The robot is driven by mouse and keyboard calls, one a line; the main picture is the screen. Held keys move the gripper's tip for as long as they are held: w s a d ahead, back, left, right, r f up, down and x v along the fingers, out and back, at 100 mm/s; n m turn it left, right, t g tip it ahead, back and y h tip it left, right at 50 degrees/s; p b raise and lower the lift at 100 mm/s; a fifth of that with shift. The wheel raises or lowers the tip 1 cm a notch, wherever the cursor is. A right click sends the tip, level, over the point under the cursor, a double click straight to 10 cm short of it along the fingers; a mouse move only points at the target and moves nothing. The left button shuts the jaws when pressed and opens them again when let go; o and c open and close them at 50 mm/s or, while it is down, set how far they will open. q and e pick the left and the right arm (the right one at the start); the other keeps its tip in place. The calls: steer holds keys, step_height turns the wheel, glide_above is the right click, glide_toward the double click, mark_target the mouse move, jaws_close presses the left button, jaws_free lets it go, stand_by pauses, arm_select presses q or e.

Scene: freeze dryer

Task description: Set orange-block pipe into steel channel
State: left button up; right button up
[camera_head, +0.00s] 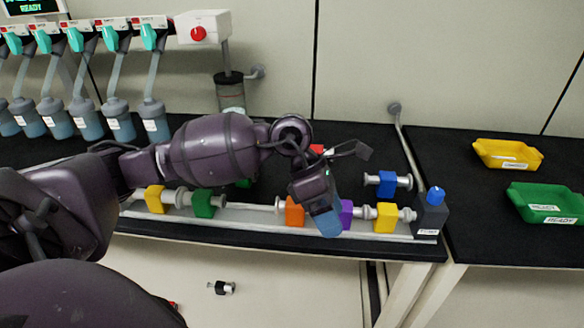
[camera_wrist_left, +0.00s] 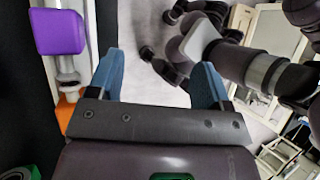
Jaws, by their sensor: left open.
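The orange block (camera_head: 293,210) of the pipe is at the long pale steel channel (camera_head: 250,225), in line with the other block pipes, a metal flange at its left. My left gripper (camera_head: 328,222) is just right of it, blue fingers pointing down over the channel's front side, partly covering the space between orange and purple. In the left wrist view the gripper (camera_wrist_left: 156,75) is open with nothing between its fingers. The orange block (camera_wrist_left: 66,110) shows there left of the fingers, partly hidden by the gripper body. How fully its pipe is seated cannot be told. My right gripper is not seen.
Purple (camera_head: 346,213), yellow (camera_head: 385,217), green (camera_head: 203,204) and another yellow block (camera_head: 155,199) line the channel. A blue-block pipe (camera_head: 388,183) lies behind it. A dark box with a blue knob (camera_head: 432,212) stands at its right end. Yellow (camera_head: 508,154) and green trays (camera_head: 546,202) are right.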

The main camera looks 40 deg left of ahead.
mark_target(292, 207)
arm_select(q)
steer(key=w+a+r+y, duration=0.1)
steer(key=a+y, duration=0.1)
steer(key=a, duration=0.1)
steer(key=w+a+r+y, duration=0.1)
steer(key=a+y, duration=0.1)
steer(key=a, duration=0.2)
steer(key=w+a+r+y, duration=0.1)
steer(key=a+y, duration=0.1)
steer(key=a, duration=0.2)
steer(key=shift+r+y, duration=0.15)
steer(key=shift+y, duration=0.25)
steer(key=shift+a, duration=0.2)
steer(key=shift+f, duration=0.45)
step_height(292, 207, down, 9)
steer(key=shift+f+b, duration=0.1)
steer(key=shift+b, duration=0.5)
steer(key=shift+f, duration=0.35)
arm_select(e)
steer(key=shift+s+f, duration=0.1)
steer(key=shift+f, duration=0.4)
arm_select(q)
steer(key=c, duration=1.1)
steer(key=shift+c, duration=0.2)
steer(key=shift+w+d, duration=0.2)
steer(key=shift+d, duration=0.15)
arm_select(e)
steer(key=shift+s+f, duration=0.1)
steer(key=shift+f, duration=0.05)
